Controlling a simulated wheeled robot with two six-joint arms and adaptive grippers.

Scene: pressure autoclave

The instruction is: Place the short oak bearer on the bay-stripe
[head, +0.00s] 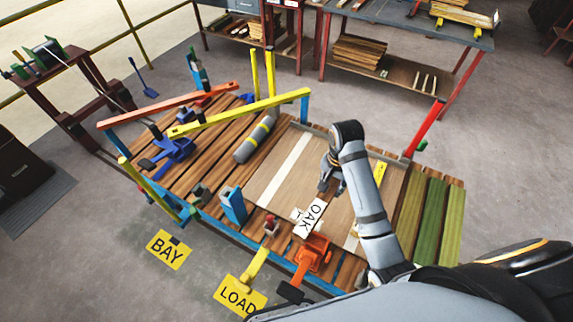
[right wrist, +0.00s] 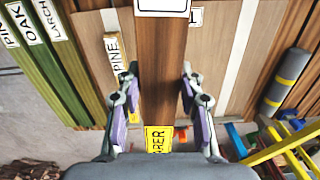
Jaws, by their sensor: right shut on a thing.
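The short oak bearer is a brown board (right wrist: 160,75) between the two fingers of my right gripper (right wrist: 158,100), which is shut on it. In the head view my right gripper (head: 331,168) is over the pale wooden panel, and the bearer's white OAK label (head: 311,217) shows below it. Two white stripes cross the panel. The left stripe (head: 284,166), on the BAY sign's side, is bare and left of the bearer; it also shows in the right wrist view (right wrist: 238,45). I cannot tell whether the bearer touches the panel. My left gripper is out of view.
A pine piece (right wrist: 114,60) lies near the other stripe. Green boards (head: 432,215) lie at the right end of the deck. A grey roller with yellow bands (head: 255,140), yellow and red bars, a blue post (head: 233,205) and an orange clamp (head: 312,255) stand around the panel.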

